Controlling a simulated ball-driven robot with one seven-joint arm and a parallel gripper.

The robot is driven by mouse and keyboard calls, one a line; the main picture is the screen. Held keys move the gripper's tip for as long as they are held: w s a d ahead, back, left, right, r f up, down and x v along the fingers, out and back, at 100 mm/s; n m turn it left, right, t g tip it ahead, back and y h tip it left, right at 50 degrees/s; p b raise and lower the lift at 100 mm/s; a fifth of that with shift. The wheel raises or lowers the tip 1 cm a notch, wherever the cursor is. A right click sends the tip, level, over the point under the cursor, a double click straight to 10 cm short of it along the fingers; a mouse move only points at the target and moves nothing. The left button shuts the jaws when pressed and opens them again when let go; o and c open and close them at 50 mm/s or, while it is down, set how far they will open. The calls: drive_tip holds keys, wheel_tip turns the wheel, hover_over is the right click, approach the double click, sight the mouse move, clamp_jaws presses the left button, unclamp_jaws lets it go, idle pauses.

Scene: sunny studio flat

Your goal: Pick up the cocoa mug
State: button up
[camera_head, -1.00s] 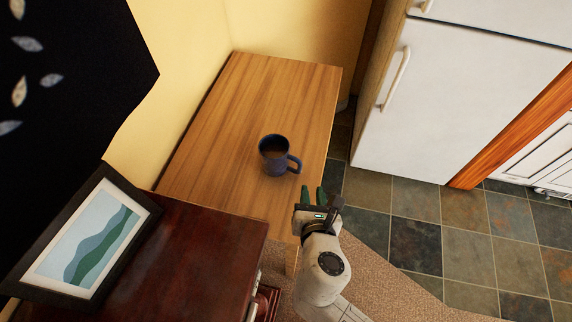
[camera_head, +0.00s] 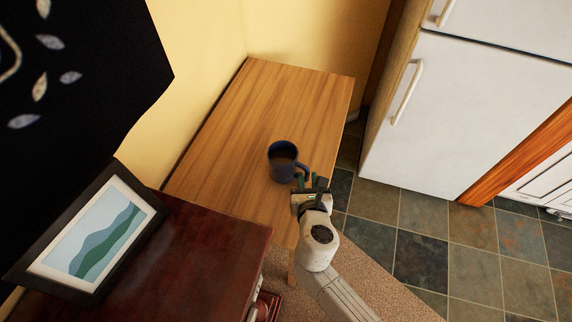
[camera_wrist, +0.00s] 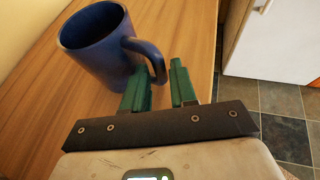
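My gripper (camera_head: 312,183) is just beside the handle, at the table's right edge. In the wrist view my gripper (camera_wrist: 160,85) has its two green fingers apart, with a gap between them. The end of the handle is by the left fingertip; I cannot tell if they touch. Nothing is held.
A dark red cabinet (camera_head: 190,250) with a framed picture (camera_head: 95,235) stands at the lower left. A yellow wall is behind the table. A white fridge (camera_head: 440,120) stands right, across a tiled floor strip (camera_head: 420,260).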

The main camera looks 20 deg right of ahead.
drive_tip(key=shift+w+d+f, duration=0.15)
drive_tip(key=shift+w, duration=0.2)
clamp_jaws()
idle(0.3)
